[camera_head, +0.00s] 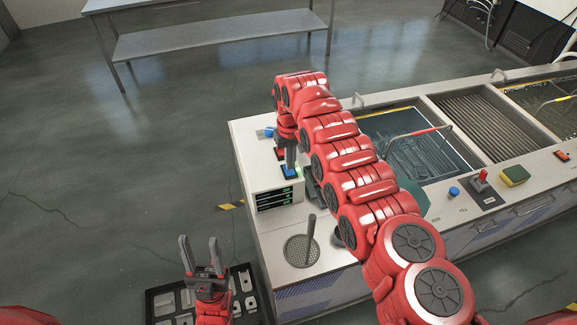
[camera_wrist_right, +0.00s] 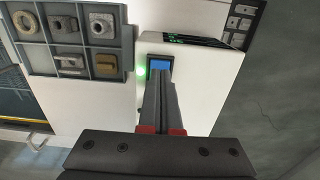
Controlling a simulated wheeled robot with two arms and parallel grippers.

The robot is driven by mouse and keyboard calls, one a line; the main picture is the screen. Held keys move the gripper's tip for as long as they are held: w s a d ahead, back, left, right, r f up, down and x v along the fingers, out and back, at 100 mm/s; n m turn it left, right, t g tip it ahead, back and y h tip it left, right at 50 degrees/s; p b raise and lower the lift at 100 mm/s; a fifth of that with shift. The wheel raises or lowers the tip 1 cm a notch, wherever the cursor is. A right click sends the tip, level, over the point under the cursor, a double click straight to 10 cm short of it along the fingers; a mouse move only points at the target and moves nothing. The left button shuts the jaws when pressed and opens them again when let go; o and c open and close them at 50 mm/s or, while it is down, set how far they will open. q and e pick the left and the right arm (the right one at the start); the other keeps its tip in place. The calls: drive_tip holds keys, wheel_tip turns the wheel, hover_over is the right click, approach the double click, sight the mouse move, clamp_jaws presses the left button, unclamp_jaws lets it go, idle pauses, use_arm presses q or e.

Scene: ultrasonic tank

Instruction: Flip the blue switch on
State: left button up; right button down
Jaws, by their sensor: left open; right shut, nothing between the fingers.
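The blue switch (camera_head: 289,171) sits on top of a white control box (camera_head: 262,172) at the bench's left end. It also shows in the right wrist view (camera_wrist_right: 159,63), just beyond my fingertips. My right gripper (camera_head: 291,161) is shut and empty, pointing down at the switch. In the right wrist view its fingertips (camera_wrist_right: 160,78) overlap the switch's near edge; I cannot tell if they touch. A green light (camera_wrist_right: 141,70) glows beside the switch. My left gripper (camera_head: 199,243) is open and empty, left of the bench.
A grey compartment tray (camera_wrist_right: 93,67) with metal parts is beside the box. A black parts tray (camera_head: 160,291) lies below my left gripper. The bench holds a tank (camera_head: 455,161), a round drain (camera_head: 300,252) and a red lever (camera_head: 481,181).

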sight(290, 172)
wheel_tip(290, 172, up, 3)
drive_tip(key=shift+r+p, duration=0.15)
drive_tip(key=shift+p, duration=0.15)
wheel_tip(290, 172, up, 2)
idle(0.5)
